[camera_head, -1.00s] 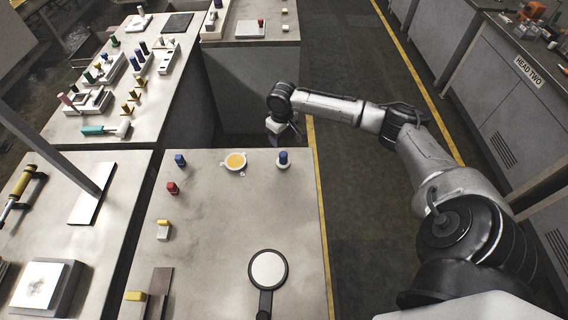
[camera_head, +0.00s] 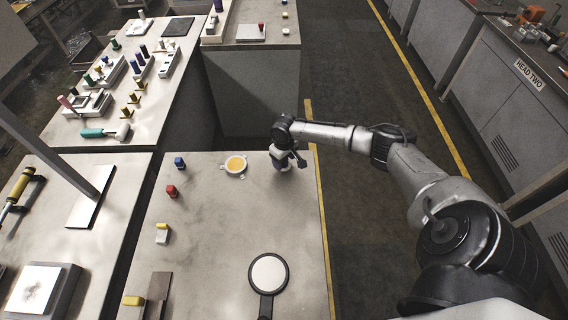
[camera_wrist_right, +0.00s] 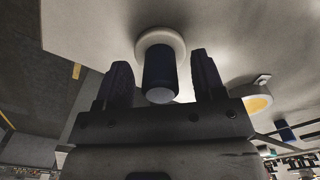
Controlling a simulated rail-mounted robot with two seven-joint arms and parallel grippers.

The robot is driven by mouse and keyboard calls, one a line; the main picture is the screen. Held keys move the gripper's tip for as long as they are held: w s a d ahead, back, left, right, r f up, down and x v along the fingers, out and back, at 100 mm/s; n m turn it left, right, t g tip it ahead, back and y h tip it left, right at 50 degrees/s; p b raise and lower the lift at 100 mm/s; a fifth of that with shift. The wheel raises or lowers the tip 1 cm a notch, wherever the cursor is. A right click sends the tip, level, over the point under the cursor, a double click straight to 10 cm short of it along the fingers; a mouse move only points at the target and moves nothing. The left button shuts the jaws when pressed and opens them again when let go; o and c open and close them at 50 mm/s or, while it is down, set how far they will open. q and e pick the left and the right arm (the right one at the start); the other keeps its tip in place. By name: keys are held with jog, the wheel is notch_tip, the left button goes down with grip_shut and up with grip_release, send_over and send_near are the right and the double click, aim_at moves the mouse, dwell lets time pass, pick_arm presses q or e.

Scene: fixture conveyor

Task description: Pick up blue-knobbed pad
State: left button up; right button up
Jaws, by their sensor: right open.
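The blue-knobbed pad is a round white base with a dark blue upright knob. In the right wrist view the pad (camera_wrist_right: 160,72) stands between the two dark fingers of my right gripper (camera_wrist_right: 161,64), which is open, with a gap on each side of the knob. In the head view my right gripper (camera_head: 288,160) is at the far right corner of the near bench and hides most of the pad (camera_head: 284,169). My left gripper is not in view.
The bench middle is clear.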

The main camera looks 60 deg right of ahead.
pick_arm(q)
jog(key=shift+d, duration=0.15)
pick_arm(e)
jog(key=shift+f, duration=0.5)
jog(key=shift+c, duration=0.2)
jog(key=c, duration=1)
jog(key=shift+r, duration=0.15)
jog(key=shift+r, duration=0.55)
pick_arm(q)
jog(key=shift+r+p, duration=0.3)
jog(key=shift+p, duration=0.05)
pick_arm(e)
notch_tip(320, 180, up, 3)
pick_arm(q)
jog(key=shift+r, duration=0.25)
pick_arm(e)
jog(key=shift+s+d+r, duration=1.1)
jog(key=shift+s+d, duration=0.15)
jog(key=shift+d, duration=0.25)
jog(key=shift+s+d+r, duration=1.15)
jog(key=shift+s+d, duration=0.05)
jog(key=shift+d, duration=0.25)
jog(key=shift+s+d+r, duration=1.1)
jog(key=shift+s+d, duration=0.15)
jog(key=shift+d, duration=0.25)
